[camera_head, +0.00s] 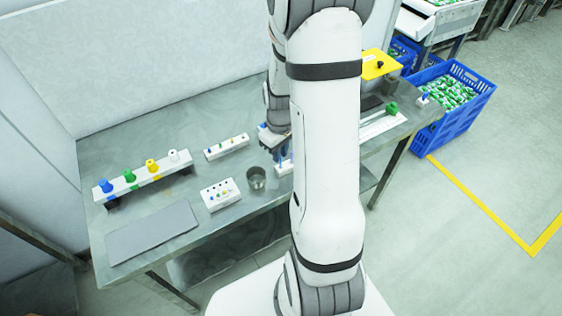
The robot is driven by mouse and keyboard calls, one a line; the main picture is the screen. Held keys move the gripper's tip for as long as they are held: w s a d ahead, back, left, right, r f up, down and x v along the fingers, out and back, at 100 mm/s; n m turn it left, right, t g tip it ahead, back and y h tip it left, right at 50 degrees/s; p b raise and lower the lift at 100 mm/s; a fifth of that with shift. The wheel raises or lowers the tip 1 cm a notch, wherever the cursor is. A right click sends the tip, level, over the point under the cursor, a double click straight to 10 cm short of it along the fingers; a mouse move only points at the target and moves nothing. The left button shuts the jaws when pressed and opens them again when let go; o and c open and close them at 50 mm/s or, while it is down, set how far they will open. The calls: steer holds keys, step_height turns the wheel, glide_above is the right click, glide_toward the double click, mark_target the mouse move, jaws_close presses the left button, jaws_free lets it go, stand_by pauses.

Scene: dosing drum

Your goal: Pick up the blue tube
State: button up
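My gripper (275,143) is over the middle of the metal table, pointing down, partly hidden behind my own arm. Slim blue parts, possibly the blue tube (281,160), show just below it at a white block (284,169). I cannot tell whether the fingers touch or hold anything, or whether they are open. My arm hides the area to the right of this block.
A long white rack (143,177) at the left holds blue, green, yellow and white capped items. A grey mat (152,233), two small white racks (226,146) (220,194) and a metal cup (256,178) are on the table. A yellow-topped box (380,65) stands behind my arm.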

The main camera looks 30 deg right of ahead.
mark_target(281, 164)
steer(key=shift+s+f+p, duration=0.1)
steer(key=shift+f+p, duration=0.25)
steer(key=shift+f, duration=1.65)
steer(key=shift+c, duration=0.6)
jaws_close()
